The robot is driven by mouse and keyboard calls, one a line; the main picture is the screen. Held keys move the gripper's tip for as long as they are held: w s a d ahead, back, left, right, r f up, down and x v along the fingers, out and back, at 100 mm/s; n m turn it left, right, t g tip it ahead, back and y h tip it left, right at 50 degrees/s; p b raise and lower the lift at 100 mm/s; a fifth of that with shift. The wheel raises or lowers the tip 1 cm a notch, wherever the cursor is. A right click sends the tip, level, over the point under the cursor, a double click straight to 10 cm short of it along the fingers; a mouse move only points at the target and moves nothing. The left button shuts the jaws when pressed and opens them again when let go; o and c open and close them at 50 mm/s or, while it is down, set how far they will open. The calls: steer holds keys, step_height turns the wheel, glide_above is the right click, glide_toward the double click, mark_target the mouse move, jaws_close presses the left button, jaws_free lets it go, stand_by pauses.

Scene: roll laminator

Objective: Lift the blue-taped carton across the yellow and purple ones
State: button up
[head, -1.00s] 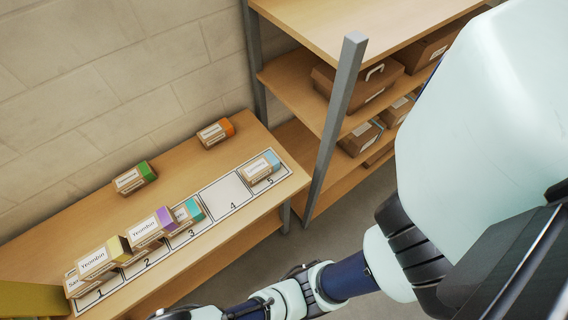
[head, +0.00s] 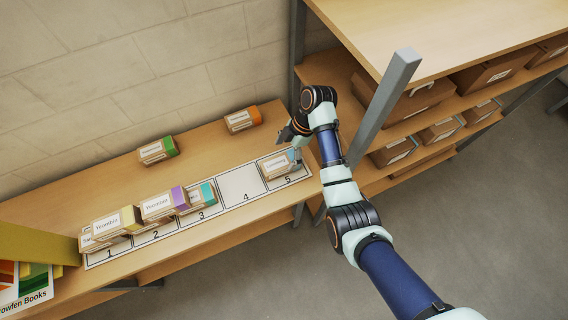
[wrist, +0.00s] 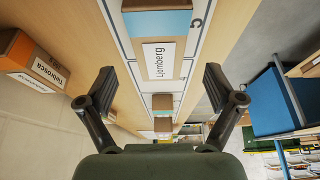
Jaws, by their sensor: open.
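The blue-taped carton (head: 276,165) sits on space 5 of the numbered strip; in the wrist view the carton (wrist: 158,52) with its white label lies ahead, between my open fingers. My gripper (head: 292,142) is at its right end, open and empty; it also shows in the wrist view (wrist: 158,88). I cannot tell whether it touches the carton. The yellow-taped carton (head: 115,222) is near spaces 1 and 2, raised over another carton (head: 87,240). The purple-taped carton (head: 162,204) is right of it, around spaces 2 and 3.
A teal-taped carton (head: 200,195) stands on space 3; space 4 (head: 243,186) is empty. Green-taped (head: 157,151) and orange-taped (head: 242,120) cartons sit at the back. A grey shelf post (head: 380,110) stands right of the bench. A yellow panel (head: 35,245) is at the left.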

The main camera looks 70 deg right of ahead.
mark_target(281, 161)
steer(key=b+x, duration=0.1)
steer(key=x, duration=0.4)
steer(key=shift+f, duration=0.25)
steer(key=c, duration=1.3)
